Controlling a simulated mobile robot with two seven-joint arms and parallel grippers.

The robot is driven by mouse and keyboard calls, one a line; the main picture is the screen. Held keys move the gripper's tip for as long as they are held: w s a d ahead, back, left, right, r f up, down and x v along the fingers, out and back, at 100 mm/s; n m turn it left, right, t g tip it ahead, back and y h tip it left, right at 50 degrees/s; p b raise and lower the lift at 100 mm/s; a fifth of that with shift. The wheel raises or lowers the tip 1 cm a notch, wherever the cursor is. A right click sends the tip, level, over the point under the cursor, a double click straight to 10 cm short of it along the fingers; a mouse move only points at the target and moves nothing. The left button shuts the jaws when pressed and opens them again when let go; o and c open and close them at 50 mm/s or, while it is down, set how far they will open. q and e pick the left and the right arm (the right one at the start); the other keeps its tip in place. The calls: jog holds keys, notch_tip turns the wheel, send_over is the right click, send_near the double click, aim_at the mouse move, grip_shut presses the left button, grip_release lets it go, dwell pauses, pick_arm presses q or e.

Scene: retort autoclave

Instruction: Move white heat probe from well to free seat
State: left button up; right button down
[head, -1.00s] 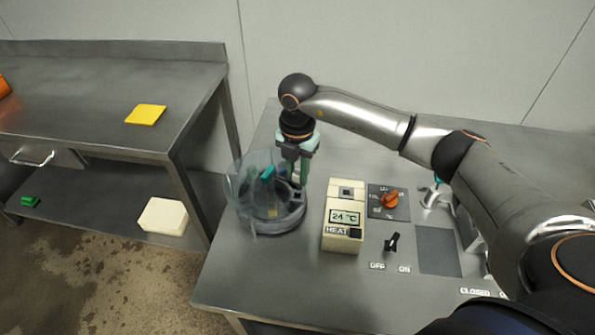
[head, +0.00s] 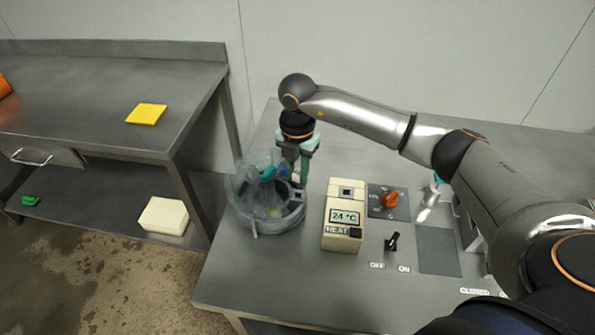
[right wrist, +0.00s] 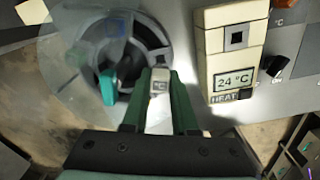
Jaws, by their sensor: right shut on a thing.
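My right gripper (right wrist: 158,100) points down, with its two green fingers shut on a pale, whitish piece (right wrist: 158,86), which looks like the white heat probe. In the head view this gripper (head: 300,170) is at the back right edge of a round, clear-walled vessel (head: 240,190) with a dark ring. The probe's lower end is hidden, so I cannot tell how deep it sits. A cream heat unit (head: 343,235) reads 24 °C and has a square socket (head: 346,192) on top; the right wrist view shows this socket (right wrist: 236,38) empty. My left gripper is not in view.
A teal piece (right wrist: 108,87) stands in the vessel, left of my fingers. An orange knob (head: 390,200) and a black switch (head: 392,242) lie right of the heat unit. The side table (head: 90,100) holds a yellow cloth (head: 146,114). The metal top in front is clear.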

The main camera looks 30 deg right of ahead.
aim_at(298, 186)
jog(key=shift+f, duration=0.15)
jog(key=shift+f+b, duration=0.6)
jog(key=shift+f, duration=0.15)
jog(key=shift+f, duration=0.35)
jog(key=shift+f+b, duration=0.4)
jog(key=shift+b, duration=0.1)
jog(key=shift+f, duration=0.1)
jog(key=shift+f+b, duration=0.35)
jog(key=shift+f, duration=0.4)
dwell(1.2)
jog(key=shift+c, duration=1.1)
grip_release()
